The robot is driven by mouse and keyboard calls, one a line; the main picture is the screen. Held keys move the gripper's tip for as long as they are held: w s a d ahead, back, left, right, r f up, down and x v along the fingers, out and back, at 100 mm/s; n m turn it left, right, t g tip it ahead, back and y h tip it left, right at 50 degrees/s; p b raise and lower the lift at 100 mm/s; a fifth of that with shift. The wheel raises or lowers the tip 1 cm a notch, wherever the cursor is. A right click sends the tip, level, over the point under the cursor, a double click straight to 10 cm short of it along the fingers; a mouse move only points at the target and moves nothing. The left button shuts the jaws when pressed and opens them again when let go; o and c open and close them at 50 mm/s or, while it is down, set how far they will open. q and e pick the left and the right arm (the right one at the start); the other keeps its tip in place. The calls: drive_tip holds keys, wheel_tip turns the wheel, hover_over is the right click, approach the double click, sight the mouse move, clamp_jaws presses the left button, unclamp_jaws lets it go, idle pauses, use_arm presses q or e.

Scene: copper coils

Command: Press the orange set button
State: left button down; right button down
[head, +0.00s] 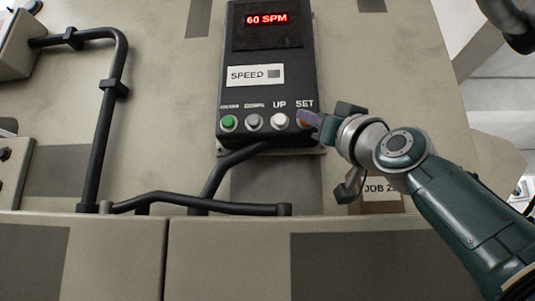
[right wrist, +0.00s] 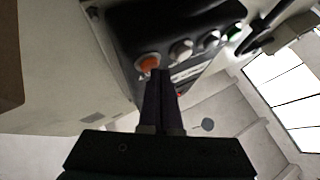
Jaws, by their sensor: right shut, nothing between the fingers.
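The orange set button (head: 302,123) is the rightmost in a row on a dark control box (head: 268,75), under the word SET. My right gripper (head: 310,119) is shut and empty, with its fingertips at the orange button and partly covering it in the head view. In the right wrist view the closed fingertips (right wrist: 159,76) lie just beside the orange button (right wrist: 148,62). I cannot tell whether they touch it. The display (head: 267,19) reads 60 SPM in red. My left gripper is not in view.
A white button (head: 279,121) under UP, a grey button (head: 253,122) and a green button (head: 228,123) sit left of the orange one. A dark pipe rail (head: 195,201) runs below the box. A cardboard box marked JOB (head: 383,209) is behind my right arm.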

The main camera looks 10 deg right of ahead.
drive_tip(key=shift+w, duration=0.15)
drive_tip(key=shift+s+a+p, duration=0.2)
drive_tip(key=shift+s+p, duration=0.4)
drive_tip(key=shift+s, duration=0.25)
